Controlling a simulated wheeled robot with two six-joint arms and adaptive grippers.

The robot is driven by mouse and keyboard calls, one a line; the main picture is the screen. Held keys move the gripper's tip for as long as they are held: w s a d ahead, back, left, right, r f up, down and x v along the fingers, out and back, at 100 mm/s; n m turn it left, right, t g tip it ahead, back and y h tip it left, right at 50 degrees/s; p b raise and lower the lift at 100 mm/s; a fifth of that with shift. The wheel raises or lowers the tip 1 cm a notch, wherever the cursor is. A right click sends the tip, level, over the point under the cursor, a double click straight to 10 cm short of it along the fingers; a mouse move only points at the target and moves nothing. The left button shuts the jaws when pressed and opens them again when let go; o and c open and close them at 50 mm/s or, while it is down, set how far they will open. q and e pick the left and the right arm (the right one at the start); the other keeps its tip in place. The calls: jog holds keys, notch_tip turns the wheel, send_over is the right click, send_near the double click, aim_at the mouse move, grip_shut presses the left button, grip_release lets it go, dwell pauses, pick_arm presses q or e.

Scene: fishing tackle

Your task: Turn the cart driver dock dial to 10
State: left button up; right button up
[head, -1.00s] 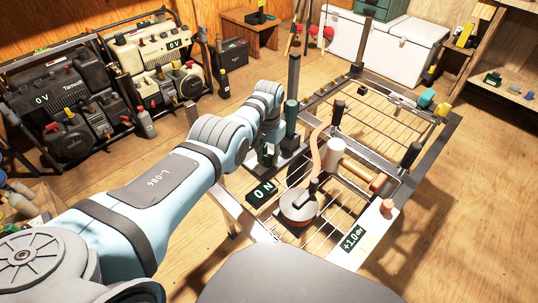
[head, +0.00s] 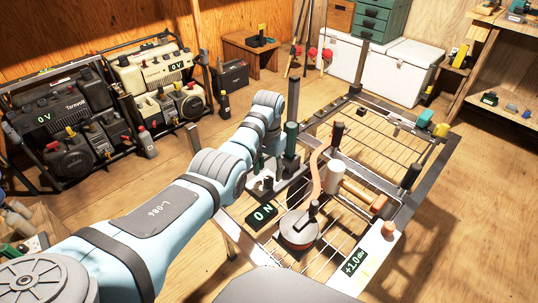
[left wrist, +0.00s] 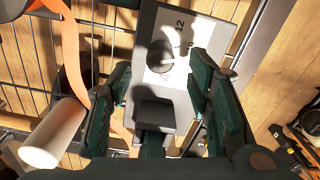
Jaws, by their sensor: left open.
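The cart driver dock (left wrist: 205,28) is a grey panel on the wire cart. The dock also shows in the head view (head: 292,174), partly hidden by my arm and a green upright handle (head: 290,140). My left gripper (left wrist: 160,105) is open, its green fingers apart on either side of the dock's near part. A dark square block (left wrist: 155,115) shows between them; I cannot tell whether they touch it. My right gripper is not visible.
The wire cart (head: 388,155) carries a round-based device (head: 298,230), an orange strap (head: 316,175), a white cylinder (head: 334,178), an "ON" display (head: 263,214) and a "+1.0 div" display (head: 354,262). Generators (head: 66,115) stand left.

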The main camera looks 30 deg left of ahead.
aim_at(268, 178)
pick_arm(q)
notch_tip(268, 178, up, 8)
jog(key=shift+r, duration=0.25)
